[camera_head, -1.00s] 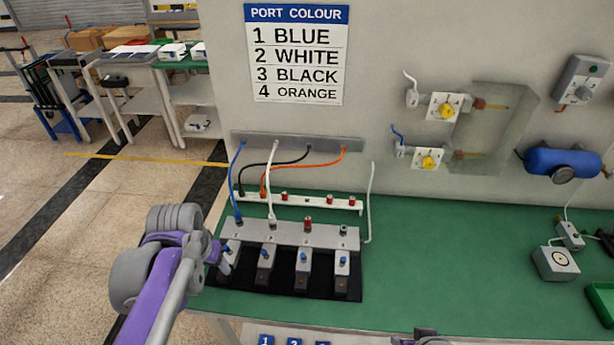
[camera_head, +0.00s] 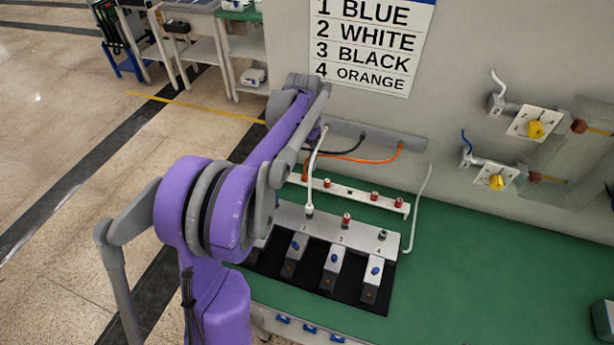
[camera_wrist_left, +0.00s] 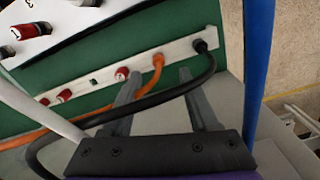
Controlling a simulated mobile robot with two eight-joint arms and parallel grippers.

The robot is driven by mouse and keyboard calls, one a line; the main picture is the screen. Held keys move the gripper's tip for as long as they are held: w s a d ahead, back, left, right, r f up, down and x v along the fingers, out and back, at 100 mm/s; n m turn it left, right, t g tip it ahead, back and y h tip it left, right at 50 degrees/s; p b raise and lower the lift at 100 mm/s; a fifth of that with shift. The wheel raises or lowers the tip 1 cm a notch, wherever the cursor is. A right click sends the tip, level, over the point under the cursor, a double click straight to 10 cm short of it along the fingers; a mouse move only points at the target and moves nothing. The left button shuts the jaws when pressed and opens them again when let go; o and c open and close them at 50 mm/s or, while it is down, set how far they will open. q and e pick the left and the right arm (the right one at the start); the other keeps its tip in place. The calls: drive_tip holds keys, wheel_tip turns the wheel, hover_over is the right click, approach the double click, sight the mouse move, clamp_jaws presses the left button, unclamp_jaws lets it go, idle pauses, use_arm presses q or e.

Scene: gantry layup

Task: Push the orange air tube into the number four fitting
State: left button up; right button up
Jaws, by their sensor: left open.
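The orange air tube (camera_head: 345,157) runs from the wall bracket down to the white rail, where its orange end (camera_wrist_left: 158,62) sits, seen in the left wrist view. The number four fitting (camera_head: 382,236) is the rightmost on the grey block, with nothing in it. My left gripper (camera_wrist_left: 160,73) is open, its fingers pointing at the rail on either side of the orange end, with nothing gripped. The black tube (camera_wrist_left: 150,98) crosses the view close to the fingers. In the head view my arm hides the left fingers. My right gripper is not in view.
The white rail (camera_head: 350,192) also holds red caps and the black tube's end (camera_wrist_left: 203,46). The number three fitting (camera_head: 346,219) has a red cap; a white tube (camera_head: 313,165) enters number two. The blue tube (camera_wrist_left: 258,70) hangs beside my gripper.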

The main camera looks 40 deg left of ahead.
sight(305, 175)
use_arm(q)
wheel_tip(305, 175, down, 6)
drive_tip(key=shift+w+d+r, duration=0.1)
idle(0.4)
clamp_jaws()
